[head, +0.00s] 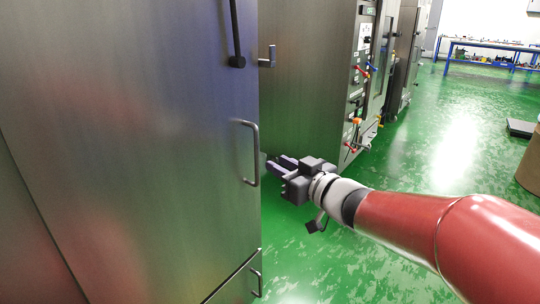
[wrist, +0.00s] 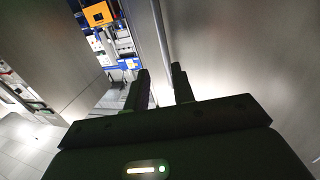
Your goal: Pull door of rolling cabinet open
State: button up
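The rolling cabinet's large grey metal door (head: 130,130) fills the left of the head view. I cannot tell whether it is ajar. Its vertical bar handle (head: 256,152) is near the door's right edge. My gripper (head: 274,164) is just right of that handle, pointing left toward the door edge. In the wrist view my gripper (wrist: 160,72) has its two fingers apart, with a gap between them. A pale vertical bar (wrist: 160,28) runs down toward that gap; it may be the handle or the door edge. Contact is not clear.
A black latch rod (head: 236,35) and a small bracket (head: 268,58) are at the door's upper right. A lower panel with its own handle (head: 257,280) is below. Another grey cabinet (head: 305,80) with valves stands behind. Green floor (head: 440,140) is open to the right.

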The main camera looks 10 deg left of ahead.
send_over(257, 181)
jog(key=shift+w+a+y, duration=0.1)
jog(key=shift+w+y, duration=0.2)
jog(key=shift+w, duration=0.05)
grip_shut()
dwell(0.3)
